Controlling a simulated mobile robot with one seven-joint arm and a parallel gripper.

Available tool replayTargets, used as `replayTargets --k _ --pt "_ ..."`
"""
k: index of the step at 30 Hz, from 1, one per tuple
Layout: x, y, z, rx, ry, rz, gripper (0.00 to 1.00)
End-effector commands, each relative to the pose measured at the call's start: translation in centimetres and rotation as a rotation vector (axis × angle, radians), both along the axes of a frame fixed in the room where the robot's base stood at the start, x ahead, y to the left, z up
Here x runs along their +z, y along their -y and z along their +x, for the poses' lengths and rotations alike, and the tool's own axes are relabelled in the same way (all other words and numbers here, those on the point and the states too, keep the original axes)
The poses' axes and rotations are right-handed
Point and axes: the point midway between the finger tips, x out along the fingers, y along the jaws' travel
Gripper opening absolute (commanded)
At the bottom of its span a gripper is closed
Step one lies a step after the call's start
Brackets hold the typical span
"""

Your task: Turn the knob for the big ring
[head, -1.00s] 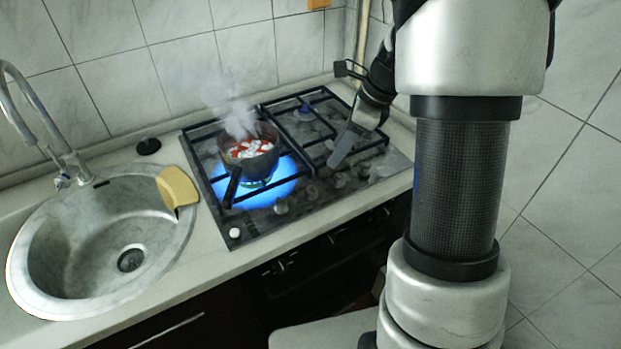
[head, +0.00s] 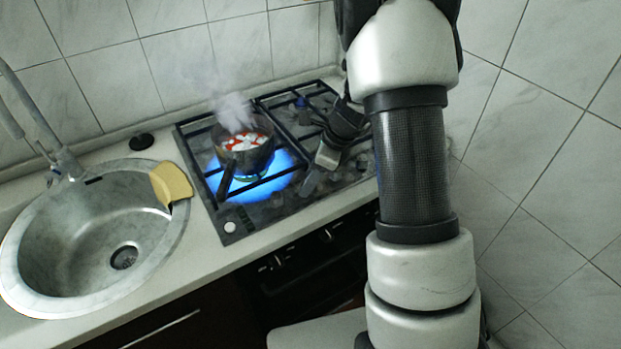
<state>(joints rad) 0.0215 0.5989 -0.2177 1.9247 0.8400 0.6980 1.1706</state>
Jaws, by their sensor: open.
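The gas hob (head: 250,222) is set in the counter, with black grates over its burners. Small knobs sit along its front strip; a pale knob (head: 230,227) at the front left corner is the clearest. The other knobs are dim, and those near my gripper are partly hidden, so I cannot tell which one serves the big ring. A blue flame (head: 277,175) burns under a dark pot (head: 247,158). My gripper (head: 318,170) is open, over the right front part of the hob, pointing down toward the knob strip. Contact with a knob cannot be made out.
The steaming pot holds red and white contents, and its handle (head: 226,182) points to the front. A round steel sink (head: 60,255) with a tap (head: 62,160) lies left. A yellow cloth or sponge (head: 170,184) rests on its rim. A tiled wall stands behind and right.

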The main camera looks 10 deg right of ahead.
Motion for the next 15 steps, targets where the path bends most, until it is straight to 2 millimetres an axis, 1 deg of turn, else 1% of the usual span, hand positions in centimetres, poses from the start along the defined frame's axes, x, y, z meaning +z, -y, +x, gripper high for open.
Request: replayTargets --k 4,5,9,12,15 --pt "0.03 -0.01 0.01 0.0 0.0 0.0 0.45" --pt "0.04 0.0 0.01 0.0 0.0 0.0 0.43" --pt "0.04 0.01 0.01 0.0 0.0 0.0 0.2" --pt "0.05 0.01 0.0 0.0 0.0 0.0 0.05" --pt "0.05 0.01 0.0 0.002 0.0 0.0 0.04"
